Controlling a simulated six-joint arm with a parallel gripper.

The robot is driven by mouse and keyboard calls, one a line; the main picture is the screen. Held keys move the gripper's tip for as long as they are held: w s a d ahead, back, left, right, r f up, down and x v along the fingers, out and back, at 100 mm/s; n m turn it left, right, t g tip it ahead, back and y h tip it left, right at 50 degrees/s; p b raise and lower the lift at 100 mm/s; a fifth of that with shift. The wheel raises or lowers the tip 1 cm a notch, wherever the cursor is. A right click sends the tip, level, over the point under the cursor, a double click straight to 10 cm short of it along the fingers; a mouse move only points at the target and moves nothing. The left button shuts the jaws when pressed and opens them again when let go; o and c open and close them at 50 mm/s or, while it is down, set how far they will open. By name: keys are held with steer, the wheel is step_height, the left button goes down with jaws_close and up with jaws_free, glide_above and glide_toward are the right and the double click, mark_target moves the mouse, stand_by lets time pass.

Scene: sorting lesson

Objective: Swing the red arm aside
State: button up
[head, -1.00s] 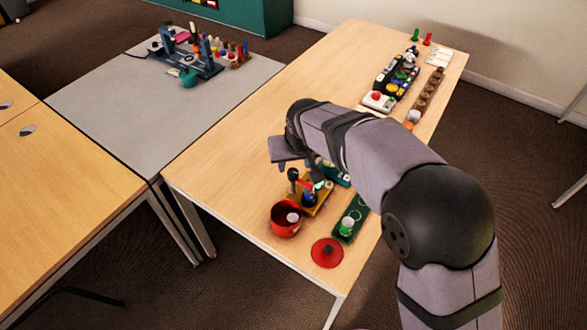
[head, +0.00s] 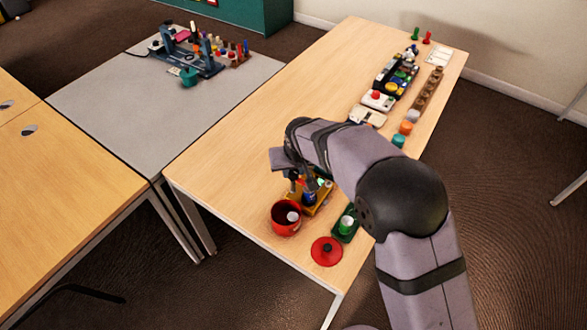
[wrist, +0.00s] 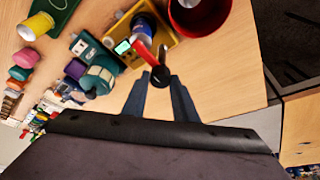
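The red arm (wrist: 145,53) is a short bar with a round black knob (wrist: 160,76) at its near end, in the wrist view. It sits over a yellow base (wrist: 169,48) beside a dark blue upright part (wrist: 142,27). In the head view the yellow base (head: 319,206) is at the table's near end, partly hidden by my arm. My gripper (wrist: 159,80) is open, with its two fingers on either side of the knob's near edge. I cannot tell whether they touch it.
A red pot (head: 286,218) stands close beside the yellow base, its red lid (head: 326,251) lying nearby. A green tray (head: 348,229) with a white-green piece is to the right. Teal (head: 398,141) and orange (head: 405,128) pieces stand farther back. The table's left side is clear.

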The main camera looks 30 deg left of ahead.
steer(key=c, duration=0.4)
steer(key=shift+c, duration=0.2)
